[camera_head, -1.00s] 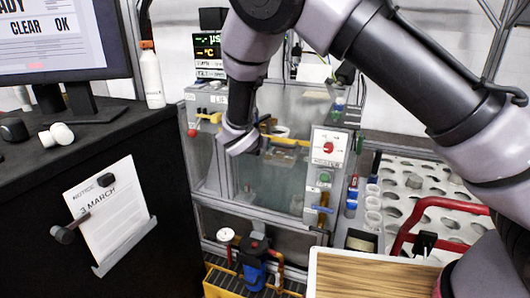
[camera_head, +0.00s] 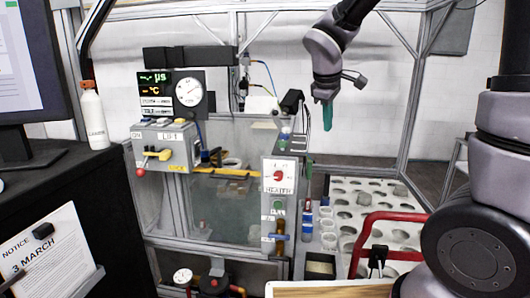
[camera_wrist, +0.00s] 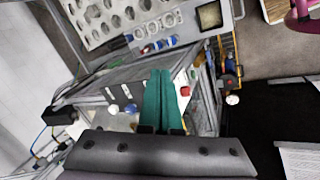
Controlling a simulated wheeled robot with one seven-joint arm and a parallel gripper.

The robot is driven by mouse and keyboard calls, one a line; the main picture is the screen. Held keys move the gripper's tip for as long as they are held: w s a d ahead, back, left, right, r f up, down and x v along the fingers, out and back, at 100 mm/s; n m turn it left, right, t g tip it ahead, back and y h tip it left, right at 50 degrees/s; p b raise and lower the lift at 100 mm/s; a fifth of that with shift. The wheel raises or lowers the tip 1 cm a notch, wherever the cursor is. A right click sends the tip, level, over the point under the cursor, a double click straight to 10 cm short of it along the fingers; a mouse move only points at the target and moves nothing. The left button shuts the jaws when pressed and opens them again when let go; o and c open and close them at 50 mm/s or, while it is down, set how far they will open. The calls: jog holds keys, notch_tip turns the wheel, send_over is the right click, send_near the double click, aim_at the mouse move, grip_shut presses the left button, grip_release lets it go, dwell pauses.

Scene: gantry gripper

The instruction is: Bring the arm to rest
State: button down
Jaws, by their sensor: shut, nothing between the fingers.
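My gripper (camera_head: 327,115) hangs from my arm at the upper right of centre in the head view, above and behind the tank rig. Its green fingers point down and hold nothing. In the wrist view the two green fingers (camera_wrist: 163,100) lie side by side, shut together. My arm's upper links pass out of the top of the head view and a large joint fills its right side.
The tank rig (camera_head: 225,205) with its lift box (camera_head: 165,147) and heater panel (camera_head: 279,190) stands below left. A perforated white tray (camera_head: 400,205) and a red handle (camera_head: 368,235) lie right. A monitor and white bottle (camera_head: 93,118) stand left. Open air surrounds my gripper.

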jog(key=s+d+r+m+t+y, duration=0.1)
jog(key=s+d+r+m+y, duration=0.1)
jog(key=s+m, duration=0.5)
jog(key=s+d+r+m+t+y, duration=0.1)
jog(key=s+d+r+m, duration=0.4)
jog(key=s, duration=0.6)
notch_tip(320, 180, up, 2)
jog(key=m+y, duration=0.1)
jog(key=m, duration=0.1)
jog(key=shift+d+r+m+t, duration=0.2)
jog(key=shift+m+t, duration=0.1)
jog(key=shift+m, duration=0.1)
